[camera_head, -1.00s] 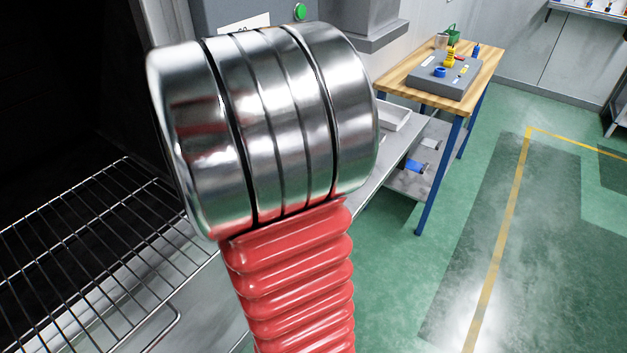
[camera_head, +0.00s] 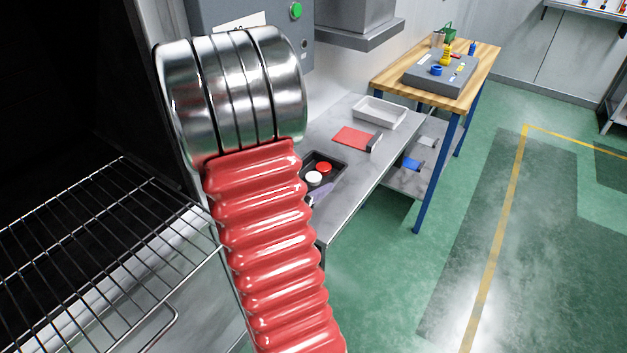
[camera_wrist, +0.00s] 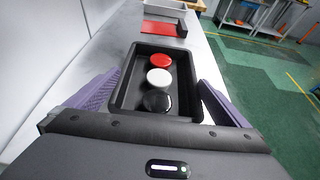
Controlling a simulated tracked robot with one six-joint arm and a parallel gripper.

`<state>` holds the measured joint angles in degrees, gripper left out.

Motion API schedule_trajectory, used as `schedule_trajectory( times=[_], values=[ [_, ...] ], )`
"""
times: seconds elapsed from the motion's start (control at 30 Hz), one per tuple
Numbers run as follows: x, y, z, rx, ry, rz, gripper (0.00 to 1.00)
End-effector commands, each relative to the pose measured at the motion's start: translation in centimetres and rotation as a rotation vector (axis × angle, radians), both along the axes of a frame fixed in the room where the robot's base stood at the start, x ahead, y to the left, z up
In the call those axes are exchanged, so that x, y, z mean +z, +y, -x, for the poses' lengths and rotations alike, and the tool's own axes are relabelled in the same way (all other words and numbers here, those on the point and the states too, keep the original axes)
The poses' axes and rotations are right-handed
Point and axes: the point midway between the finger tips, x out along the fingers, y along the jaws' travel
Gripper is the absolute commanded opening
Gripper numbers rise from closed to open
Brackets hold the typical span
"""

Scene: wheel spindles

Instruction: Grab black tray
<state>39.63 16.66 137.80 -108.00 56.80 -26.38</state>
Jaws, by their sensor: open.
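The black tray (camera_wrist: 184,117) lies on the grey metal table in the wrist view. It holds a red disc (camera_wrist: 160,61), a white disc (camera_wrist: 159,77) and a black disc (camera_wrist: 157,100) in a row. My gripper (camera_wrist: 160,98) is open, with one purple finger on each side of the tray's near half. I cannot tell whether the fingers touch the tray walls. In the head view the tray (camera_head: 338,160) is partly hidden behind my red arm, and the black disc is not visible there. The gripper is mostly hidden there too, with a purple finger showing.
A red mat (camera_head: 352,136) with a dark block at its edge and a white tray (camera_head: 380,112) lie farther along the metal table (camera_head: 345,205). A wire rack (camera_head: 95,235) stands at left. A wooden bench (camera_head: 483,66) stands behind. The green floor at right is clear.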

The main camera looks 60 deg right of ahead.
Motion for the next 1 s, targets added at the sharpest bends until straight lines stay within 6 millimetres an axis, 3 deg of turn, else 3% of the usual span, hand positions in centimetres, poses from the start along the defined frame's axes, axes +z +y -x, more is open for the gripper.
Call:
schedule_trajectory(
  times=[0.47,0.83,1.0],
  values=[
    [-0.3,-0.7,0.1,-0.001,-0.001,0.0,1.0],
    [-1.9,-4.5,0.8,-0.003,0.001,-0.001,1.0],
    [-2.1,-5.1,0.8,0.0,0.0,0.0,1.0]
  ],
)
